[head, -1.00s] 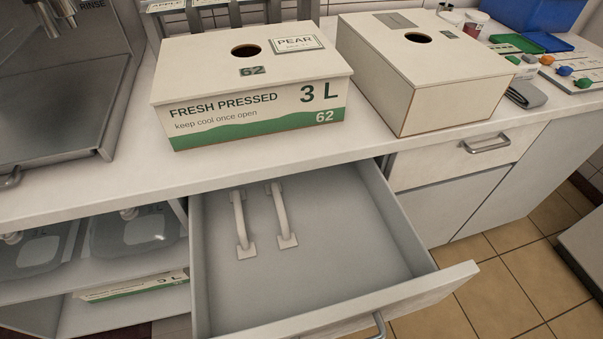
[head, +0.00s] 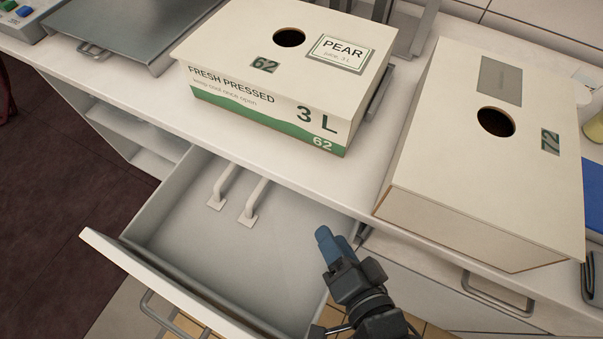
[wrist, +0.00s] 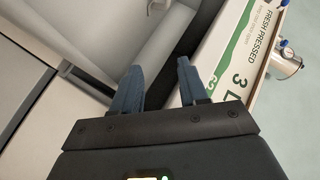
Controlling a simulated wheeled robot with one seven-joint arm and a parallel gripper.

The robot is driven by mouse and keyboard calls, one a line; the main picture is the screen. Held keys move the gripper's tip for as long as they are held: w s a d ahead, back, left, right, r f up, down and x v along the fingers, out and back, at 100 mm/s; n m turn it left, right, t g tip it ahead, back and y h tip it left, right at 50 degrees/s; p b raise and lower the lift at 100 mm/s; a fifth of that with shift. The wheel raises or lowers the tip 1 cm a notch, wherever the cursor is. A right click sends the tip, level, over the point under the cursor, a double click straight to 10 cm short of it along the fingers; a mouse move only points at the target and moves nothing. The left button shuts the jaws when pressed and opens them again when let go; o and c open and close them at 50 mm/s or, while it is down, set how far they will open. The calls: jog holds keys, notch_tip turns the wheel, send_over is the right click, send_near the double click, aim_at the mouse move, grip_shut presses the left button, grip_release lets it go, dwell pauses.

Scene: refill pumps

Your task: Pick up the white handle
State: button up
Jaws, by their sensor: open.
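Two white handles lie side by side on the floor of the open drawer (head: 180,225), a left one (head: 223,184) and a right one (head: 257,198). Each is a pale bar with a flat square foot at its near end. My gripper (head: 325,238), with blue fingers, is above the drawer's right side, to the right of both handles and apart from them. In the wrist view its two fingers (wrist: 158,68) are spread with nothing between them. A pale piece at the top of that view may be part of a handle; I cannot tell.
A pear juice box (head: 225,90) stands on the counter (head: 345,190) behind the drawer. A second box (head: 440,170) stands to its right, close to my arm. A closed drawer with a metal pull (head: 497,293) is at lower right. Dark floor is at left.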

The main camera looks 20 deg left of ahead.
jog(key=w+a+f+g+p, duration=0.2)
jog(key=w+a+g, duration=0.15)
jog(key=a, duration=0.55)
send_near(262, 187)
jog(key=shift+w+a+f+y, duration=0.4)
jog(key=shift+w+a+f, duration=0.15)
jog(key=shift+f, duration=0.2)
jog(key=shift+b+x, duration=0.45)
jog(key=shift+x, duration=2.65)
jog(key=shift+c, duration=0.2)
grip_shut()
